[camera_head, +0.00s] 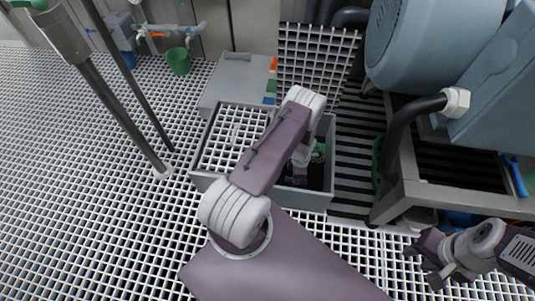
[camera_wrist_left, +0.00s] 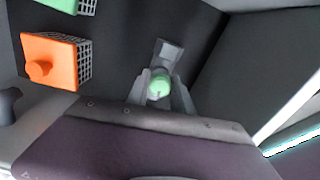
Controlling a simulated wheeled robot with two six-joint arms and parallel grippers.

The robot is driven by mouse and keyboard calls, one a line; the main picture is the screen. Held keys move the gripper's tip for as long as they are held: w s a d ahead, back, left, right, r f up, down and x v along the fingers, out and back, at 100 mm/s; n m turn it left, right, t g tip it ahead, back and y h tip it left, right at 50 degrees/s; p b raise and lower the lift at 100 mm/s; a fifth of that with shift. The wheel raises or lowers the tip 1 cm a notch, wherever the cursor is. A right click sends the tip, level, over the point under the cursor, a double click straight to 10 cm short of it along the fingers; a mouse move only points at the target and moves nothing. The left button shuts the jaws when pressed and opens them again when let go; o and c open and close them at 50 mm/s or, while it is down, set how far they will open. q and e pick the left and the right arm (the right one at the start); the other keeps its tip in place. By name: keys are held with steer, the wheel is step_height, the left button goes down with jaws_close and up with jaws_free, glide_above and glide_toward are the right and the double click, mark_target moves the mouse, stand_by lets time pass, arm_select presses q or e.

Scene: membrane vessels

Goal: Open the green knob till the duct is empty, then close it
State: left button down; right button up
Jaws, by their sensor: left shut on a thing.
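The green knob (camera_wrist_left: 158,84) is a small pale green cylinder in the left wrist view. It sits between the two grey fingers of my left gripper (camera_wrist_left: 161,92), which is shut on it. In the head view my left arm reaches down into an open grey box (camera_head: 262,193) sunk in the floor grating, and the gripper (camera_head: 300,178) is low in the dark right half. A bit of green shows beside it there. My right gripper (camera_head: 428,262) is at the lower right, empty, with its fingers apart. I cannot make out any liquid or its level in the duct.
An orange block with a round knob (camera_wrist_left: 50,62) and another green part (camera_wrist_left: 85,6) are near the left gripper. The grey lid (camera_head: 235,80) lies behind the box. A blue machine (camera_head: 430,45) stands at the right. A green bucket (camera_head: 178,61) is at the back.

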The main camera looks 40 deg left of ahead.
arm_select(q)
steer(key=m, duration=0.5)
steer(key=m+p, duration=0.1)
steer(key=m, duration=0.4)
steer(key=shift+m, duration=0.3)
steer(key=m, duration=1)
steer(key=c, duration=1.1)
jaws_free()
steer(key=shift+r, duration=0.1)
step_height(320, 180, up, 9)
steer(key=p, duration=0.6)
